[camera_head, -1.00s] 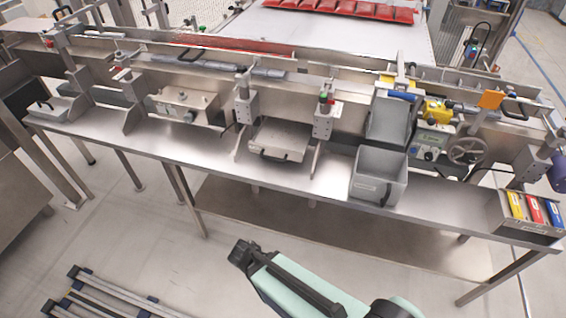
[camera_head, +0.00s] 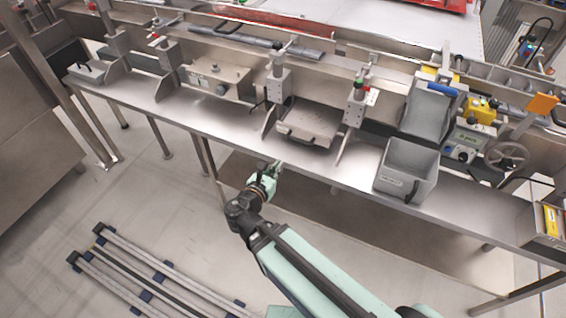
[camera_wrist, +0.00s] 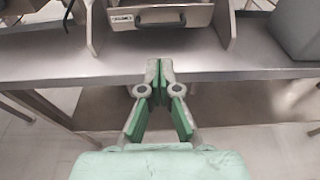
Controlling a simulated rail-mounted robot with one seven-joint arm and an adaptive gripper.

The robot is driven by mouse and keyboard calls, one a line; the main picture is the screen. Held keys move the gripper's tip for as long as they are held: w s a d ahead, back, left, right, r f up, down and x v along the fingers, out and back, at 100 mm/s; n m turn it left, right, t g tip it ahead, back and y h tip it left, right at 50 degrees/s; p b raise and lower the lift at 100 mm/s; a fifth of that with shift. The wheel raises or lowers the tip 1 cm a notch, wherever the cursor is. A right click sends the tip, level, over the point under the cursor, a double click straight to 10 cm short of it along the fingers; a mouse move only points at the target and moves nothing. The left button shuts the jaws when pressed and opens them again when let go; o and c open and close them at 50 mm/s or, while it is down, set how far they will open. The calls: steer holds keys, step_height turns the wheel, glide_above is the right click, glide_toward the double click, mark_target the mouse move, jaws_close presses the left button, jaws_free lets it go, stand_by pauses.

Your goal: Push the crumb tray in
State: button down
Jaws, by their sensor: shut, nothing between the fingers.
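The crumb tray (camera_head: 308,124) is a flat metal tray with a dark front handle. It sits on the steel bench between two upright side brackets. In the wrist view its front face and dark handle (camera_wrist: 160,20) show at the top, straight ahead of the fingers. My gripper (camera_head: 277,168) is shut and empty, in front of the bench's front edge and apart from the tray. In the wrist view my gripper (camera_wrist: 160,66) points at the tray, with its fingertips together over the bench's front edge. The tray's rear end is hidden under the machine.
A grey open bin (camera_head: 408,170) stands on the bench right of the tray. A metal box (camera_head: 215,78) and a small handled tray (camera_head: 90,72) are to the left. The bench edge (camera_wrist: 60,76) lies below the fingers. Rails (camera_head: 150,275) lie on the floor.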

steer(key=b+x, duration=0.1)
steer(key=x, duration=1.2)
steer(key=shift+w+d+f+b, duration=0.1)
steer(key=shift+w+b, duration=0.05)
steer(key=shift+b, duration=0.15)
